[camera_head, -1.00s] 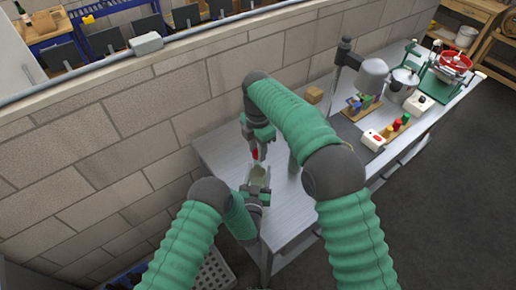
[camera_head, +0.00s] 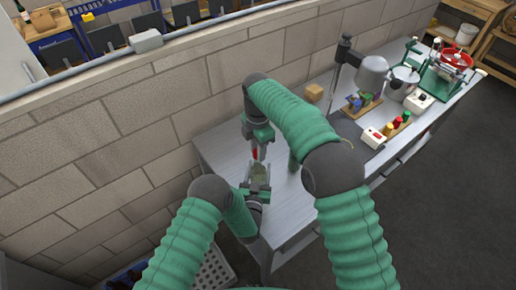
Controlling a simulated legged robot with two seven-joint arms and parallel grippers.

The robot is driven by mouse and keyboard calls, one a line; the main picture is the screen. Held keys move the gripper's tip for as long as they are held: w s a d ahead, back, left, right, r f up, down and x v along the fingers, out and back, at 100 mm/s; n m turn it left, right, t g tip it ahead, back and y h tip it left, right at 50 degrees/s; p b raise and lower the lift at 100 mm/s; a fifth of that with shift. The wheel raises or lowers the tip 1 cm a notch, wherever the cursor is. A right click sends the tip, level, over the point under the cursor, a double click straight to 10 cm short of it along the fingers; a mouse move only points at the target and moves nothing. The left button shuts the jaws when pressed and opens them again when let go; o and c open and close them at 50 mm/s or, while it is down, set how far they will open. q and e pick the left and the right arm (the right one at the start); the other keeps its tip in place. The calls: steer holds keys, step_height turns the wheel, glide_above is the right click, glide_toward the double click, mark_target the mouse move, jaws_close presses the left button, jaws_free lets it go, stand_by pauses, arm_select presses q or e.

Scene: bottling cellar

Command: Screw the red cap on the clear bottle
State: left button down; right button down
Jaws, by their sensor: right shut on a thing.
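The red cap (camera_head: 255,153) is held in my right gripper (camera_head: 257,148), which points down over the near left end of the table. The clear bottle (camera_head: 259,171) shows as a pale greenish shape just below the cap. My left gripper (camera_head: 257,186) is at the bottle, with its fingers around it; the picture is too small to show whether they are closed. The cap is close above the bottle top; I cannot tell whether they touch.
The grey table (camera_head: 218,150) stands against a block wall (camera_head: 120,140). A grey perforated crate (camera_head: 213,272) is below the table's near end.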

steer(key=m, duration=1.1)
steer(key=shift+w+m, duration=0.1)
steer(key=shift+m, duration=0.3)
steer(key=m, duration=0.6)
steer(key=shift+m, duration=0.3)
steer(key=m, duration=1.2)
steer(key=shift+d+m, duration=0.1)
steer(key=shift+m, duration=0.3)
steer(key=m, duration=0.6)
steer(key=shift+m, duration=0.4)
steer(key=m, duration=0.5)
steer(key=shift+f+m, duration=0.1)
steer(key=shift+m, duration=0.3)
steer(key=m, duration=0.5)
